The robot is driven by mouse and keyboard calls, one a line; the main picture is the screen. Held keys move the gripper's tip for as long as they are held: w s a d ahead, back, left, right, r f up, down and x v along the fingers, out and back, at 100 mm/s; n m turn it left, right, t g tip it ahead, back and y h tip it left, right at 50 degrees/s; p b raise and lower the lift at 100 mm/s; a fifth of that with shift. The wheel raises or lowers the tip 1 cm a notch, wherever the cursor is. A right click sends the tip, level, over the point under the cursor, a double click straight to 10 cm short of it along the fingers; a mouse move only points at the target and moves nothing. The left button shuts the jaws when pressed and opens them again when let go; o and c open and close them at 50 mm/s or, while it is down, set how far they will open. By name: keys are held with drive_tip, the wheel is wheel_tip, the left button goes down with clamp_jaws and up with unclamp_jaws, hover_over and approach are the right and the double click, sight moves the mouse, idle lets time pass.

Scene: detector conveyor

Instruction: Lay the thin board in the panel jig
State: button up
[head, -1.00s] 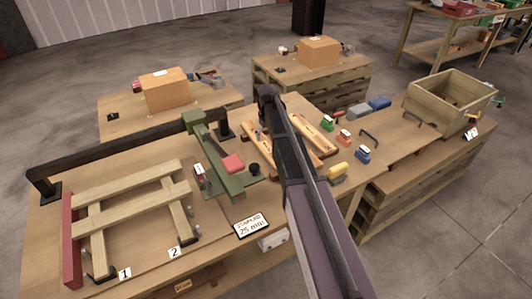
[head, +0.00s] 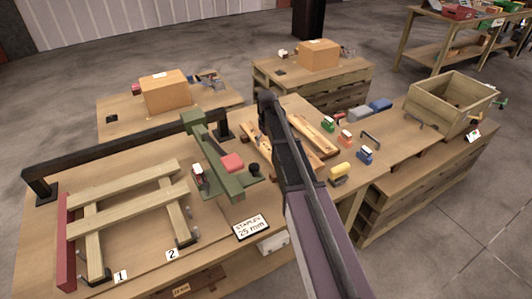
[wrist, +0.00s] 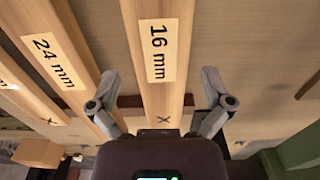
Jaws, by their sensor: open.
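The thin board (wrist: 161,90), labelled 16 mm with a small cross near its end, runs up the middle of the wrist view. My gripper (wrist: 159,74) is open, with one finger on each side of this board and visible gaps between. A 24 mm board (wrist: 52,48) lies just left of it. In the head view my arm hides the gripper and part of the boards. The panel jig (head: 67,230) is at the left of the bench, with a red stop, two rails and two slats across them, beside labels 1 and 2.
A green stapler (head: 222,178) with a red pad stands between jig and boards, beside a "stapled 25 mm" sign (head: 251,227). A dark bar (head: 120,146) spans behind the jig. Small coloured blocks (head: 345,139) and a wooden crate (head: 430,101) are to the right.

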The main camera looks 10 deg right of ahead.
sight(267, 148)
drive_tip(key=shift+f+b, duration=1.25)
drive_tip(key=shift+f, duration=0.3)
drive_tip(key=c, duration=1)
